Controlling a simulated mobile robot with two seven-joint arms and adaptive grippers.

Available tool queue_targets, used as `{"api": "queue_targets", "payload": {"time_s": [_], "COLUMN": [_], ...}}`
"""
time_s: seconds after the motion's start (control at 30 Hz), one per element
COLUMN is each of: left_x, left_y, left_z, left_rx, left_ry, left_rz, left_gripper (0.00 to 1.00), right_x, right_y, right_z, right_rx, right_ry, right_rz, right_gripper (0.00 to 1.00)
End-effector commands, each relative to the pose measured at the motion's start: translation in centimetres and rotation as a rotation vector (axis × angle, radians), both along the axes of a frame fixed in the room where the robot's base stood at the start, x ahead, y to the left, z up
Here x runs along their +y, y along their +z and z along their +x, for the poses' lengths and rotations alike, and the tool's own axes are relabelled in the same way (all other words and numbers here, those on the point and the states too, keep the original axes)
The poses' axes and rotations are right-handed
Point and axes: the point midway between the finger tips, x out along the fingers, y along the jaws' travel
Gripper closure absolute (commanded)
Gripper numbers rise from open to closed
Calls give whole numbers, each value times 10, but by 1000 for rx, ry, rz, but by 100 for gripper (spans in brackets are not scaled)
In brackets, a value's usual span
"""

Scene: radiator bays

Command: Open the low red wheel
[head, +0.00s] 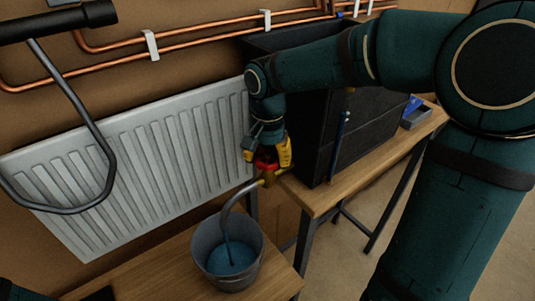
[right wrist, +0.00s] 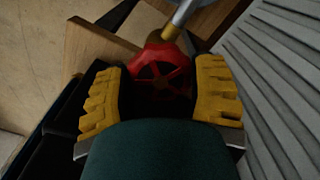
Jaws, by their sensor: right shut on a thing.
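The red wheel (head: 264,165) sits on a brass valve (head: 268,178) near the lower right corner of the white radiator (head: 135,160). In the right wrist view the spoked wheel (right wrist: 160,68) lies between the two yellow fingers. My right gripper (head: 270,155) reaches down from above and is shut on the wheel, hiding part of it. A finger stands on each side of the wheel's rim. My left gripper is not in view.
The bucket stands on a wooden bench (head: 165,270). A dark cabinet (head: 365,125) stands close right of the valve. Copper pipes (head: 200,34) run above the radiator.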

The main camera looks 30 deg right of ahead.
Motion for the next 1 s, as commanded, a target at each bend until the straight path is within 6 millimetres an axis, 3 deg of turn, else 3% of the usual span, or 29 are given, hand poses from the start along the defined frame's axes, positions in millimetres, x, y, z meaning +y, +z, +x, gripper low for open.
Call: {"api": "queue_targets", "payload": {"time_s": [0.43, 1.0], "left_x": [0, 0], "left_y": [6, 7], "left_z": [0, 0], "left_rx": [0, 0], "left_ry": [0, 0], "left_rz": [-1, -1], "left_gripper": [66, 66], "right_x": [0, 0], "right_y": [-2, -2], "right_z": [-1, -2], "right_rx": [6, 7], "right_ry": [234, 268], "right_rz": [1, 1], "right_gripper": [77, 77]}}
